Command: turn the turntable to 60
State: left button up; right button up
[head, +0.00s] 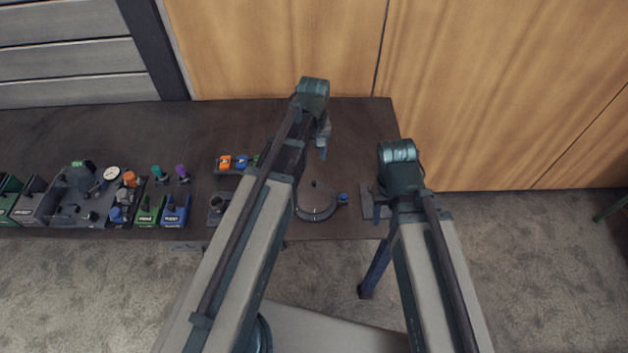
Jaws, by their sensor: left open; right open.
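The turntable (316,207) is a dark grey round disc on the table, partly covered on its left by my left arm. A small blue knob (343,198) sits at its right edge, and a small dark post stands near its middle. Any degree marks are too small to read. My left gripper (323,152) is open, beyond the turntable in the picture, apart from it. My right gripper (376,212) is open and to the right of the turntable and the blue knob, near a grey plate (367,201). I see nothing held in either gripper.
The dark table (355,125) has green, grey and blue bins (176,215) and coloured parts at the left. A small rack with orange and blue pieces (226,161) stands left of my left arm. Wooden panels (270,50) rise behind. Bare table lies behind the turntable.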

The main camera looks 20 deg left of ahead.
aim_at(314, 182)
pick_arm(q)
notch_tip(314, 182, down, 12)
jog(key=b, duration=1.1)
jog(key=shift+r, duration=0.15)
grip_shut()
